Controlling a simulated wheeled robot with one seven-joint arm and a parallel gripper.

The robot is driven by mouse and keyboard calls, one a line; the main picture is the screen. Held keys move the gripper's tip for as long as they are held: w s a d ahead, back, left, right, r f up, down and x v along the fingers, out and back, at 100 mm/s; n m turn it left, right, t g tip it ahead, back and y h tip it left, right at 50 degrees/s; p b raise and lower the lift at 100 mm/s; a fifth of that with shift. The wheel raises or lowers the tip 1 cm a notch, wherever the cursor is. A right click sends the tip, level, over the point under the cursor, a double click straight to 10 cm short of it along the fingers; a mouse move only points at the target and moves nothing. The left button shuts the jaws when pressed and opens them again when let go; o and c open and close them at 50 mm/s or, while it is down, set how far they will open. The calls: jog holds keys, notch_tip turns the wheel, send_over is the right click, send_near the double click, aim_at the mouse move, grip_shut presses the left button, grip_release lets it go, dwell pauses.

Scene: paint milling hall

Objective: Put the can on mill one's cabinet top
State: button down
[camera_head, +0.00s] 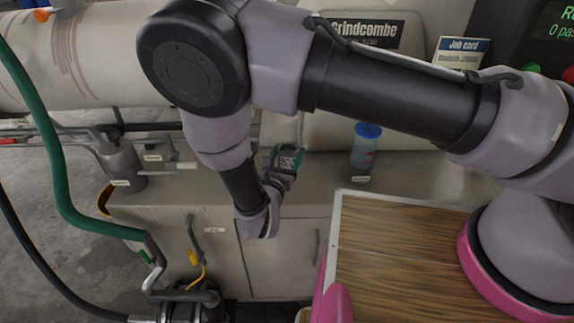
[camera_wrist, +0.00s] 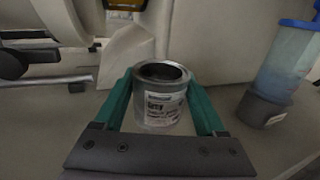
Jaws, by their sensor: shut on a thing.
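The can (camera_wrist: 160,110) is an open-topped metal tin with a white printed label. In the wrist view it stands upright between the green fingers of my gripper (camera_wrist: 160,88), which is shut on it. In the head view my gripper (camera_head: 286,160) is over the back part of a beige cabinet top (camera_head: 410,172); the can is mostly hidden there by the gripper and arm. The cabinet top also fills the lower wrist view (camera_wrist: 265,140). I cannot tell whether the can's base touches it. No mill number is readable on the cabinet.
A blue-lidded clear container (camera_head: 364,148) stands right of my gripper on the cabinet top. A grey metal pot (camera_head: 121,165) is at the left end. A job card (camera_head: 456,52) stands behind. A green hose (camera_head: 62,160) hangs left. A wooden board (camera_head: 400,245) is in front.

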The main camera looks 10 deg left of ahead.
aim_at(288, 165)
jog(key=shift+f, duration=2.1)
jog(key=shift+f, duration=0.2)
grip_release()
jog(key=shift+r, duration=0.1)
jog(key=shift+s+r, duration=0.1)
jog(key=shift+s, duration=0.05)
jog(key=s, duration=1.1)
jog(key=shift+s+a, duration=0.4)
jog(key=shift+a, duration=0.05)
